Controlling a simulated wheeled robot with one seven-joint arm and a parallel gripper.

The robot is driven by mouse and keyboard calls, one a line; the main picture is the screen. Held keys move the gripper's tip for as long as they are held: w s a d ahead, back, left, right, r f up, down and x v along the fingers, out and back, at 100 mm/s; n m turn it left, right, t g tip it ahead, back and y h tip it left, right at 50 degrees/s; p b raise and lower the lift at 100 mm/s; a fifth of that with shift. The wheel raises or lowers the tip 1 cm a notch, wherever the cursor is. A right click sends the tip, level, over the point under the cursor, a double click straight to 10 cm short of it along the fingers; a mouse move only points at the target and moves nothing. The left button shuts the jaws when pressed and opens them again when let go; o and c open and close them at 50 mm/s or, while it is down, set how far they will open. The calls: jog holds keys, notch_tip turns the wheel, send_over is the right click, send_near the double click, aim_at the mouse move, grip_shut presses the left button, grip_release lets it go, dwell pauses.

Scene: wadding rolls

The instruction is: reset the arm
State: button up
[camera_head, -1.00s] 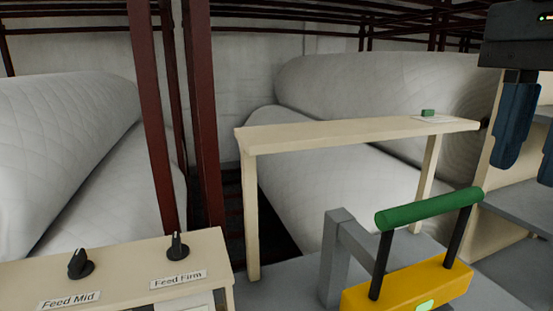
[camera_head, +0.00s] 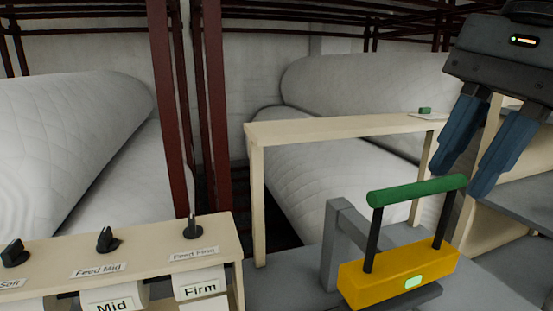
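My gripper (camera_head: 460,184) is at the upper right, a dark grey body with two blue fingers pointing down and to the left. The handle stands on two black posts above a yellow block (camera_head: 385,278) with a lit green patch.
A beige panel (camera_head: 140,250) at the lower left carries black knobs, two labelled Feed Mid and Feed Firm. A beige raised shelf (camera_head: 350,126) holds a small green piece (camera_head: 425,110). Large white quilted rolls (camera_head: 70,120) lie behind dark red posts (camera_head: 170,110). Grey shelves stand at the right.

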jog(key=w+a+f+n+t+y, duration=0.2)
jog(key=w+a+n+t+y, duration=0.35)
jog(key=a+y, duration=0.7)
jog(key=w+d+f+m+t+h, duration=0.1)
jog(key=d+f+m+t+h, duration=0.15)
jog(key=f+t, duration=0.3)
jog(key=d+f+m+t+h, duration=0.2)
jog(key=f+m+t, duration=0.2)
jog(key=f+t, duration=0.15)
jog(key=s+d+f+n+h, duration=0.1)
jog(key=s+d+f+h, duration=0.2)
jog(key=s+f, duration=0.35)
jog(key=s+d+f+n+g+h, duration=0.1)
jog(key=s+d+f+h, duration=0.1)
jog(key=s+f+h, duration=0.35)
jog(key=s+d+f+n+h, duration=0.2)
jog(key=s+d+f, duration=0.1)
jog(key=s+f, duration=0.45)
jog(key=s+d+n+g, duration=0.1)
jog(key=s+d+n, duration=0.1)
jog(key=s+n, duration=0.2)
jog(key=s+d+n+b, duration=0.1)
jog(key=s+n, duration=0.4)
jog(key=s, duration=0.6)
jog(key=shift+s+d+f+g, duration=0.15)
jog(key=shift+d+f+g, duration=0.2)
jog(key=shift+d, duration=0.5)
